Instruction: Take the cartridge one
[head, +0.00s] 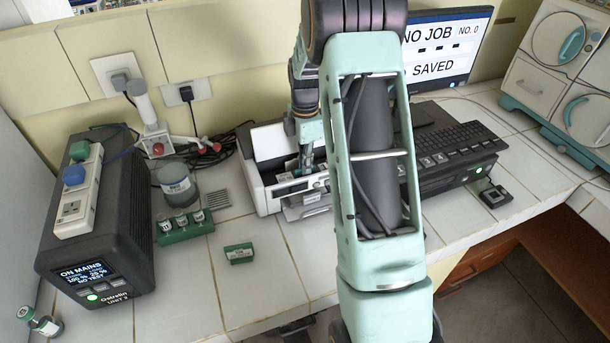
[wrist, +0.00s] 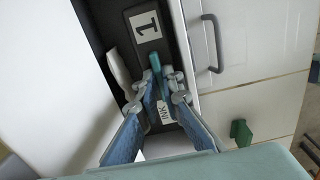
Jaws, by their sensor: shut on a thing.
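Cartridge one (wrist: 143,27) is a dark block with a white label reading "1" and a second label reading "INK". It sits in a dark slot of the white printer (head: 262,195), seen from above in the wrist view. A teal tab (wrist: 155,63) stands up from the cartridge. My gripper (wrist: 160,82) is shut on the tab, its fingers hiding part of the cartridge. In the head view my gripper (head: 306,163) reaches down into the open printer, and the cartridge is hard to make out there.
A small green block (head: 239,254) lies on the tiles in front of the printer. A green rack of vials (head: 186,228), a jar (head: 178,186) and a black power unit (head: 105,230) stand to the left. A keyboard (head: 445,143) and screen (head: 447,48) are at right.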

